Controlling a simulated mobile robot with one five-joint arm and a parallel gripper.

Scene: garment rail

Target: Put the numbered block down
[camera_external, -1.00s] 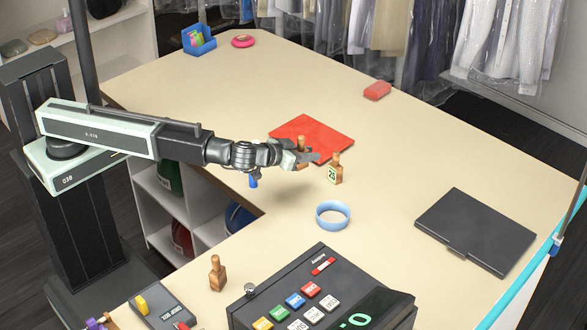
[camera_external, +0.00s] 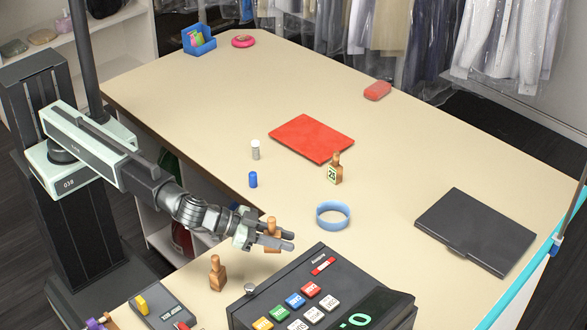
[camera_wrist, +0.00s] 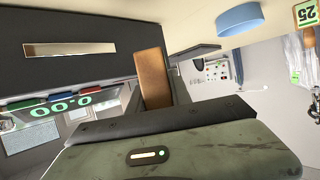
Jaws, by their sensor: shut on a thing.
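A third wooden block (camera_external: 217,273) stands upright at the counter's near left.
The cash register (camera_external: 320,292) stands close in front of my gripper. A blue ring (camera_external: 333,215), blue cylinder (camera_external: 253,180), white cylinder (camera_external: 255,149), red mat (camera_external: 311,138) and black folder (camera_external: 476,231) lie around the counter.

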